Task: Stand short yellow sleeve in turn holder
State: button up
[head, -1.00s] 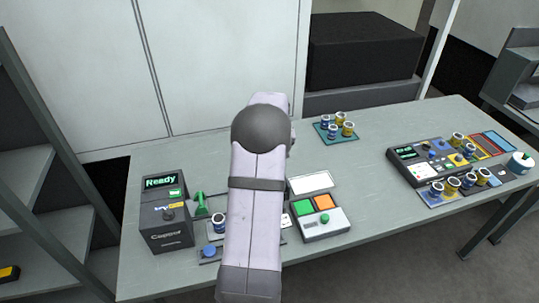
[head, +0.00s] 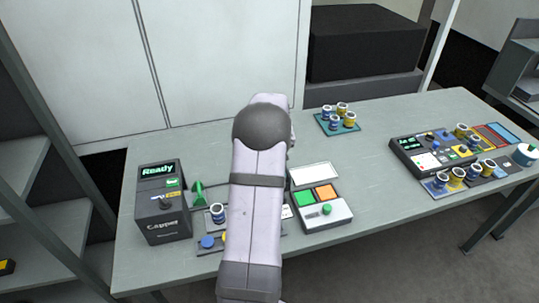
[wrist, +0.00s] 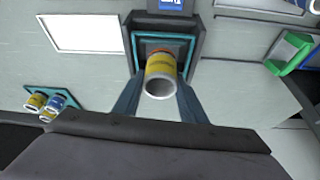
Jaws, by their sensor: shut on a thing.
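In the wrist view my gripper (wrist: 158,84) is shut on a short yellow sleeve (wrist: 160,68) with a pale band and an open, hollow end facing the camera. Just behind the sleeve is a dark square holder with a teal border (wrist: 136,52), which looks like the turn holder. The sleeve overlaps it in the picture, and I cannot tell whether the sleeve's far end is inside it or above it. In the head view my own arm hides the gripper, the held sleeve and the holder.
A capper machine (head: 163,215) reading "Ready" stands left, beside a green lever (head: 198,193). A button box (head: 322,212) is right of my arm. A teal tray (head: 325,130) holds several sleeves at the back. A panel with more sleeves (head: 408,155) stands right; the table between is clear.

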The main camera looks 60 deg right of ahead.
jog(key=shift+f+b, duration=0.95)
jog(key=shift+f, duration=0.55)
jog(key=shift+f, duration=0.15)
dwell(0.4)
jog(key=o, duration=1.2)
jog(key=shift+o, duration=0.8)
